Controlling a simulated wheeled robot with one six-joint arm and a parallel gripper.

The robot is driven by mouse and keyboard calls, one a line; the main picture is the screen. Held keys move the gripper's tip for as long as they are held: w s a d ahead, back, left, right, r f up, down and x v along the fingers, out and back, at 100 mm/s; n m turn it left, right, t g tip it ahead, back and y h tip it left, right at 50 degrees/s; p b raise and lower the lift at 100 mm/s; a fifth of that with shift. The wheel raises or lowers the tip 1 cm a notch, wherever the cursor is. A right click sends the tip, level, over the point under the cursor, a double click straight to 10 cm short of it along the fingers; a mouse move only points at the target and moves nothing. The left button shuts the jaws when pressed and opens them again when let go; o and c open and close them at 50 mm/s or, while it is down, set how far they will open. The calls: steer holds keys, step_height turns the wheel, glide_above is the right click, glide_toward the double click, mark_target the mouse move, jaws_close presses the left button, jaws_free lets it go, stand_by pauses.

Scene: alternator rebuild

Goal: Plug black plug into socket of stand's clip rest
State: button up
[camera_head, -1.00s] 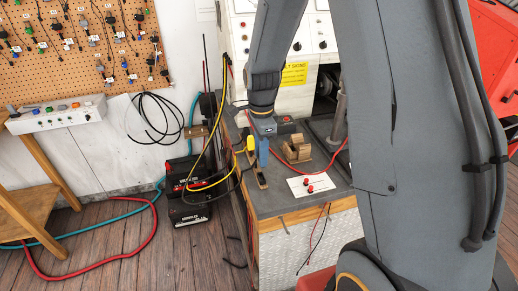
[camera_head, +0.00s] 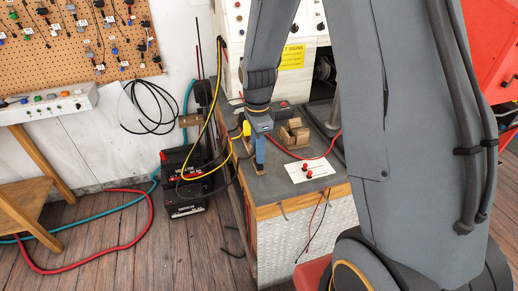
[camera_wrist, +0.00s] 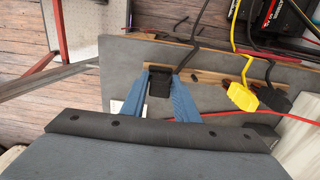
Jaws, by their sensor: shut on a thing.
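My gripper (camera_wrist: 159,82) is shut on the black plug (camera_wrist: 159,86), which sits between its two blue fingers in the wrist view. A black cable (camera_wrist: 196,42) runs away at the plug's far side. The plug is over or at the left part of the long wooden strip of the clip rest (camera_wrist: 212,72); I cannot tell whether it touches. In the head view my gripper (camera_head: 259,156) points down at the bench's left edge, and the plug is hidden there. A yellow clip (camera_wrist: 242,97) and a black clip (camera_wrist: 276,100) lie at the strip's right part.
The grey bench top (camera_head: 280,183) holds a wooden block (camera_head: 294,133) and a white plate with red terminals (camera_head: 308,171). A red cable (camera_head: 310,157) crosses the bench behind the plate. Black batteries (camera_head: 184,185) stand on the floor to the left.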

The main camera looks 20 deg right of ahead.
steer(key=shift+f, duration=0.95)
stand_by(2.0)
steer(key=o, duration=0.9)
step_height(320, 180, up, 9)
steer(key=p, duration=0.6)
steer(key=shift+f, duration=0.2)
